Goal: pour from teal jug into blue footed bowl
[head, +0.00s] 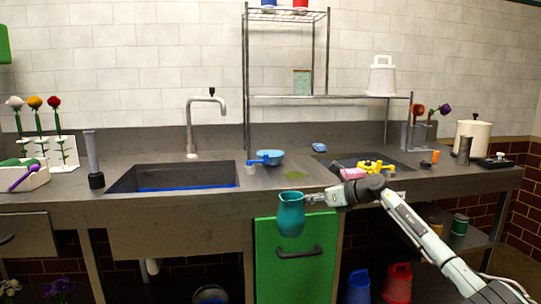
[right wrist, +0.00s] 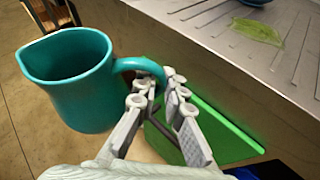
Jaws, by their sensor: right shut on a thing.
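The teal jug (head: 291,214) hangs in front of the counter's front edge, above the green cabinet door, slightly tilted in the head view. My right gripper (head: 318,197) is shut on the jug's handle. In the right wrist view the jug (right wrist: 75,85) shows its open mouth, and the gripper's fingers (right wrist: 155,105) close around the handle. The inside I can see looks teal; any contents are hidden. The blue footed bowl (head: 271,157) stands on the counter right of the sink, behind the jug and a little to its left. My left gripper is not in view.
The sink (head: 172,178) opens left of the bowl. A small blue-and-white item (head: 252,164) is close beside the bowl. A green leaf-like piece (head: 297,176) lies flat on the drainboard. A wire rack (head: 328,97) rises behind. A green door (head: 292,262) hangs below the jug.

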